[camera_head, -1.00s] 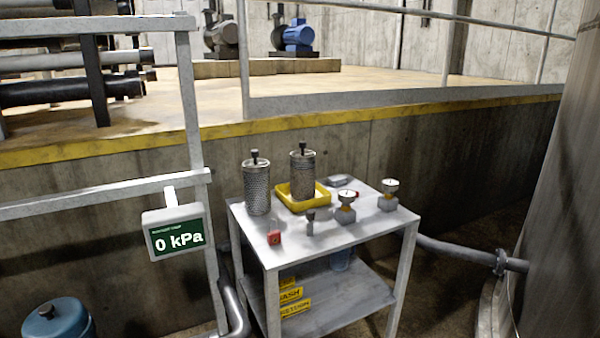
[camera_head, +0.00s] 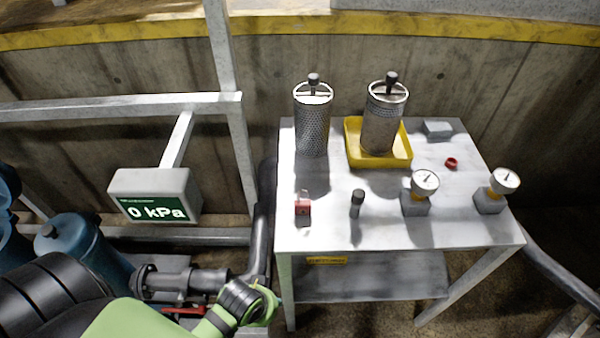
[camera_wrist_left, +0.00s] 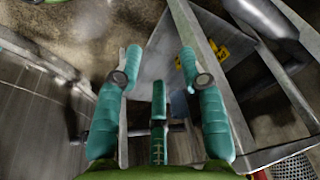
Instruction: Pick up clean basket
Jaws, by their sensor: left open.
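Two upright mesh baskets stand on the white table. The left basket (camera_head: 312,122) is grey and stands directly on the tabletop. The right basket (camera_head: 382,118) looks darker and browner and stands in a yellow tray (camera_head: 402,160). Each has a dark knob on top. The left one looks cleaner. My left gripper (camera_wrist_left: 159,58) is open, with teal fingers apart and nothing between them. In the head view my green left arm is low, left of the table and below its top. A mesh piece (camera_wrist_left: 294,168) shows at the lower right of the wrist view. My right gripper is not in view.
The table (camera_head: 445,228) also holds a red padlock (camera_head: 303,207), a small dark-topped fitting (camera_head: 357,202), two gauges (camera_head: 424,184) (camera_head: 503,182), a red ring (camera_head: 451,163) and a grey block (camera_head: 437,129). A 0 kPa display (camera_head: 155,196) and rail stand left.

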